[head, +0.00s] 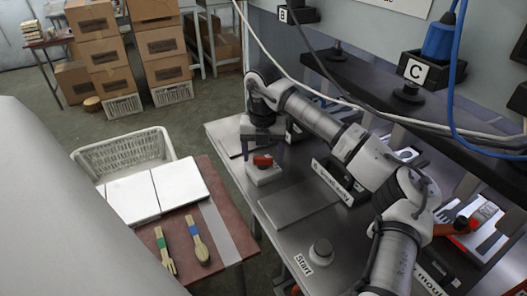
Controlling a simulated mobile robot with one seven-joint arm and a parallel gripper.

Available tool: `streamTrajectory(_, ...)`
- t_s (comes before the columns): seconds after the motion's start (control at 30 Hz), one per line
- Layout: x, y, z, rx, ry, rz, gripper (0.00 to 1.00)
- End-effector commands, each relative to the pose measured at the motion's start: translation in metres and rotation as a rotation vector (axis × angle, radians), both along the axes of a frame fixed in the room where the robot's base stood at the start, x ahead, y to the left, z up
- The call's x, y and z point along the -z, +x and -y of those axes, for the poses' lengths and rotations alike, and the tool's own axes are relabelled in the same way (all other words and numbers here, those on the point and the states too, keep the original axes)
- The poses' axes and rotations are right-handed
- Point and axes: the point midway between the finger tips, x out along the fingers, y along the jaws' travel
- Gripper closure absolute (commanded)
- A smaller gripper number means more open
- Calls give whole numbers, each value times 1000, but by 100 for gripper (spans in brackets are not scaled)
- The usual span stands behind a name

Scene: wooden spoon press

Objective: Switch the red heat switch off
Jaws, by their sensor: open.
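A red switch (263,160) sits on a small white box (264,175) on the grey metal bench, left of the middle of the head view. My gripper (262,146) points down just above and behind it in the picture, with its dark fingers apart. The fingers look very close to the switch, but I cannot tell whether they touch it. The switch's exact setting is too small to read.
A "Start" button (321,252) stands at the bench's front. A dark shelf (370,85) and hanging cables lie behind my arm. An orange-and-red part (457,227) is at right.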

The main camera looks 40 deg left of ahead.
Motion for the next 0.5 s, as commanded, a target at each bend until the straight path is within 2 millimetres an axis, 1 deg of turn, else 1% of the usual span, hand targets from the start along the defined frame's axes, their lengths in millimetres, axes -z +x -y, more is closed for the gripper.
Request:
streamTrajectory(0.1,5,0,0,0,0,0,27)
streamTrajectory(0.33,6,0,0,-1,1,0,27)
streamTrajectory(0.37,6,0,0,-1,1,0,30)
streamTrajectory(0.5,6,0,0,-1,1,0,48)
